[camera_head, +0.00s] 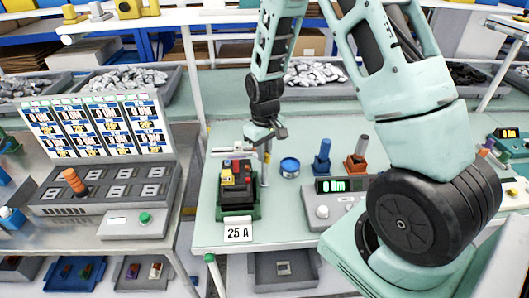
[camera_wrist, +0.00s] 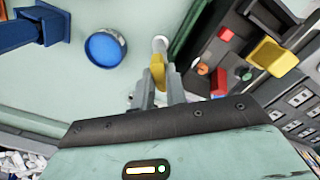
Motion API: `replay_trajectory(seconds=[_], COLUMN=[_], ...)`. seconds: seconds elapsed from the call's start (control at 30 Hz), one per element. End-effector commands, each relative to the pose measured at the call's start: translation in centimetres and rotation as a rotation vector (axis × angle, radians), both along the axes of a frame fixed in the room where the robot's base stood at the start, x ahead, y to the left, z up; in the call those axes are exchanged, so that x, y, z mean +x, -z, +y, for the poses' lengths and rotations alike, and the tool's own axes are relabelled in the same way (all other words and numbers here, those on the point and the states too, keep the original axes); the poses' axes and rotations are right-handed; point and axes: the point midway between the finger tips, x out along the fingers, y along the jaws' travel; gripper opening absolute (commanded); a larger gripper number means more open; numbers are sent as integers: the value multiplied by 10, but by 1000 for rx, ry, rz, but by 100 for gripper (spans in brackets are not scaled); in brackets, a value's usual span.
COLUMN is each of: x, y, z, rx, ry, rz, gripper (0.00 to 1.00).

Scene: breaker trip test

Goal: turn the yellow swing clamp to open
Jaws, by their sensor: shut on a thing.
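The yellow swing clamp (camera_wrist: 158,67) shows between my fingertips in the wrist view. It sits against a round pale post (camera_wrist: 160,43), which stands beside the dark breaker fixture. My gripper (camera_wrist: 160,88) is shut on the clamp, and the fingers hide part of it. In the head view my gripper (camera_head: 266,146) points down at the top of the post (camera_head: 265,175), just right of the fixture. The clamp is small there and mostly hidden by the gripper. The breaker fixture (camera_head: 239,200) has a green base and a yellow block (camera_head: 228,177) on top.
A blue round tin (camera_head: 290,167) stands right of the post. A blue holder (camera_head: 322,160), an orange holder (camera_head: 356,160) and a meter (camera_head: 340,186) stand farther right. A "25 A" card (camera_head: 238,232) is at the front edge. A panel with displays (camera_head: 97,125) stands left.

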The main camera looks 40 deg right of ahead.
Motion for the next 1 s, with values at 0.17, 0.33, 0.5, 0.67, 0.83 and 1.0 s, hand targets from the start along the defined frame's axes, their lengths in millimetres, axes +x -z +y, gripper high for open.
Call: replay_trajectory(seconds=[0.17,0.33,0.5,0.67,0.83,1.0], x=[1,1,1,1,1,1], y=[-1,-1,-1,-1,-1,-1], z=[0,0,0,0,0,-1], rx=[-1,-1,0,0,0,0], ry=[168,323,461,564,639,680], rz=[-3,-3,-3,-3,-3,-3], gripper=[0,0,0,0,0,0])
